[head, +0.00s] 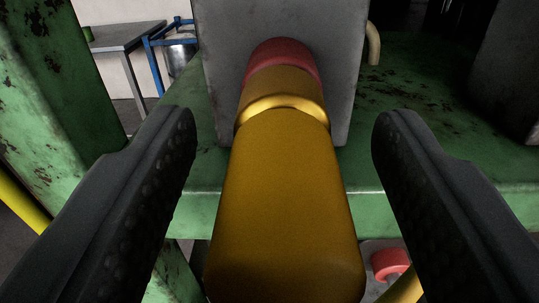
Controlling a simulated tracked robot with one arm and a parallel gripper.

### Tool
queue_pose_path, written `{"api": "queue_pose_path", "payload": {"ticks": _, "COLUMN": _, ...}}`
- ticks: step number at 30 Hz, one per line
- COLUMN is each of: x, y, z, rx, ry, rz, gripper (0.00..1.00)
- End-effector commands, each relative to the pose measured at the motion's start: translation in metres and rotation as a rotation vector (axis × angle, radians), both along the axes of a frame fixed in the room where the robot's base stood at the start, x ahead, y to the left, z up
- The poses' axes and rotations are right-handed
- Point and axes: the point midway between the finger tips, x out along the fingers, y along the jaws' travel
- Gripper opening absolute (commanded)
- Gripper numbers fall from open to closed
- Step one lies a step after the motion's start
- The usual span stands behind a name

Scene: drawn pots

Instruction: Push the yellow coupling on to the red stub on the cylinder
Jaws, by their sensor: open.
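The yellow coupling (285,200) lies lengthwise in the middle of the head view, with a shiny ring-shaped collar near its far end. Its far end meets the red stub (285,53), which shows as a short red band against a grey block face (225,75). The coupling covers the rest of the stub, and I cannot tell how deep it sits. My gripper (283,135) is open, with one dark finger on each side of the coupling. There is a clear gap between each finger and the coupling.
A green, rust-chipped frame (440,190) runs behind and below the coupling, with a green post (65,90) at left. A small red part (390,263) shows low at right. A grey table (128,38) and a metal container (180,50) stand at the back left.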

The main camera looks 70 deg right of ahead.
Motion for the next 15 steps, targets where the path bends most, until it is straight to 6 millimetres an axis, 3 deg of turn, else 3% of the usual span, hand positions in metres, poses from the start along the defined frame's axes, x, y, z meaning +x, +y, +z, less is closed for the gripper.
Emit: {"api": "queue_pose_path", "payload": {"ticks": 15, "x": -0.026, "y": 0.085, "z": -0.002, "rx": 0.003, "ry": -0.002, "rz": 0.006, "gripper": 0.55}}
